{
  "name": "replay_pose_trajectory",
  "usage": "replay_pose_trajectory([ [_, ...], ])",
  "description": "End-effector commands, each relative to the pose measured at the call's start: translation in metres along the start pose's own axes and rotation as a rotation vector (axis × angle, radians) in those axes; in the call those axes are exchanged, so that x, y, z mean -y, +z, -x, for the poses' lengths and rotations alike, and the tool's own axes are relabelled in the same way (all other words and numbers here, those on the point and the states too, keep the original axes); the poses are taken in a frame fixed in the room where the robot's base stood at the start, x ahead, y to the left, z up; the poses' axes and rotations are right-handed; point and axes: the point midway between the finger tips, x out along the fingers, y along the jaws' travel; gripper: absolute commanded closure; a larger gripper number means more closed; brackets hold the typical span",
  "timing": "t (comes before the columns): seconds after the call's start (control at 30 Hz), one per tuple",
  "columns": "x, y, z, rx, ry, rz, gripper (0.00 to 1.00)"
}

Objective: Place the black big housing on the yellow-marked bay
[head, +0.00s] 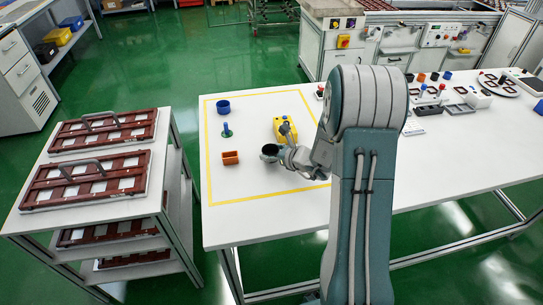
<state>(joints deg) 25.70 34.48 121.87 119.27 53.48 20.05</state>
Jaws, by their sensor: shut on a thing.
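The black big housing (269,150) is a dark, round, open-topped cup that appears upright. My gripper (282,155) is shut on its right side, and the fingers are small and partly hidden by my arm. The yellow-marked bay (212,180) is a yellow outline on the left part of the white table. In the picture the housing lies inside this outline, right of its middle. I cannot tell whether it touches the tabletop or hangs just above it. My arm hides part of the bay's right side.
Inside the outline stand a blue cup (223,107), a green-based blue piece (227,130), an orange box (230,158) and a yellow device (289,128) close behind my gripper. The bay's front left is bare. A rack with brown trays (86,182) stands left. Small parts crowd the table's far right.

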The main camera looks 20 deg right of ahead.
Motion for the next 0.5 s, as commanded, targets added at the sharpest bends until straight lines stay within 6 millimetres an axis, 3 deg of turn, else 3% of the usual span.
replay_pose_trajectory([
  [0.13,0.0,-0.017,-0.006,0.0,-0.001,-0.002,0.59],
  [0.47,0.0,-0.019,-0.007,0.001,-0.002,0.0,0.59],
  [0.5,0.0,-0.02,-0.007,0.001,-0.002,-0.001,0.2],
])
